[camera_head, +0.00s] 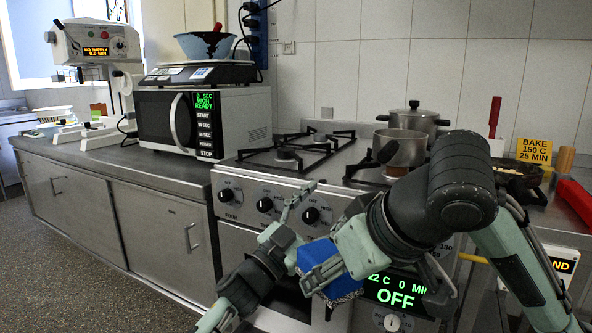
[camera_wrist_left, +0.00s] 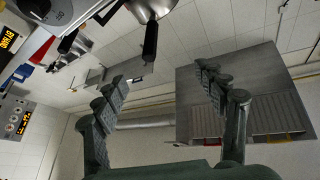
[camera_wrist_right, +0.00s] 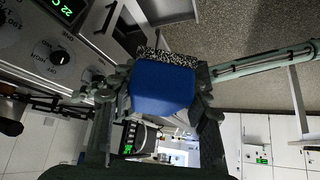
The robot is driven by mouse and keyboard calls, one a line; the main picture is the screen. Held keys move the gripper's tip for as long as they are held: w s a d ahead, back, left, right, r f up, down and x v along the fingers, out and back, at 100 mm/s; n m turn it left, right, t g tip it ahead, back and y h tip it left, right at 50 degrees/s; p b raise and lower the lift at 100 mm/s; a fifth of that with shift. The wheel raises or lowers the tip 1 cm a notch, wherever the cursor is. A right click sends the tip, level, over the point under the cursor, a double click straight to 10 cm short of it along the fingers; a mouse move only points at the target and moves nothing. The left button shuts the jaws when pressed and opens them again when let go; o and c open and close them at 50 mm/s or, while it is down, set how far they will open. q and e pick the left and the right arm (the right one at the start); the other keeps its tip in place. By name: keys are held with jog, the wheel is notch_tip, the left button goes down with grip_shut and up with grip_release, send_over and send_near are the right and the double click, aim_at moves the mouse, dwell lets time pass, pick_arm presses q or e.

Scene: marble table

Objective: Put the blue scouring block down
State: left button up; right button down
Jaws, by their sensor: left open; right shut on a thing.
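The blue scouring block (camera_head: 318,256) is in the air in front of the stove's oven front, near the lower middle of the head view. In the right wrist view the block (camera_wrist_right: 162,90) sits between the fingers, with a speckled black-and-white face at its upper edge. My right gripper (camera_wrist_right: 163,76) is shut on it, a finger on each side. My left gripper (camera_head: 300,207) is just left of the block in the head view, pointing up. In the left wrist view its fingers (camera_wrist_left: 160,72) are spread with nothing between them.
The stove (camera_head: 268,157) holds a lidded pot (camera_head: 412,117) and a saucepan (camera_head: 400,148) at the right. A microwave (camera_head: 228,122) with a scale and bowl on top stands left of it. The steel counter (camera_head: 145,165) has bare room in front of the microwave.

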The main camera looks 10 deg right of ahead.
pick_arm(q)
jog(key=s+d+r+m+g+h, duration=0.4)
jog(key=s+d+r+m+g, duration=0.5)
jog(key=m+g, duration=0.5)
jog(key=r+m+g+y, duration=0.15)
jog(key=g+y, duration=0.25)
jog(key=y, duration=1.6)
send_over(312, 245)
jog(key=w+a, duration=0.2)
jog(key=w, duration=0.2)
jog(key=shift+m, duration=0.25)
jog(key=x, duration=1.1)
jog(key=shift+s+d+f, duration=0.15)
jog(key=shift+s, duration=0.15)
